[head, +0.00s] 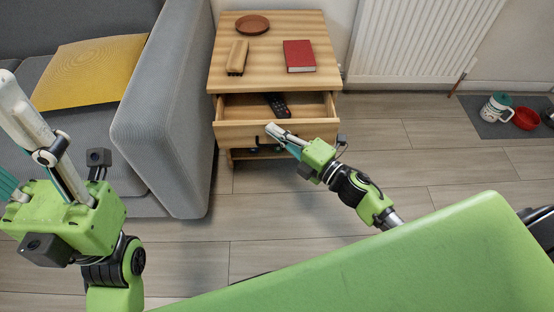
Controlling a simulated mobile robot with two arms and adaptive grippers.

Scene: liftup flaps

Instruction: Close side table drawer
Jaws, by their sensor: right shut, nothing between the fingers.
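The wooden side table (267,72) stands between the grey sofa and the radiator. Its top drawer (236,132) is pulled open, and a dark remote control (277,104) lies inside. My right gripper (270,129) is shut and empty, with its fingertips at the drawer's front panel; I cannot tell whether they touch it. The gripper hides part of the front panel's right side. My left gripper (8,105) is raised at the left, over the sofa, away from the drawer. Its fingertips are hard to make out, so its opening is unclear.
On the table top are a brown bowl (252,24), a tan object (237,57) and a red book (299,56). The grey sofa (165,110) borders the table on the left. A radiator (415,45) is behind right. A mat with mugs (497,108) lies far right.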

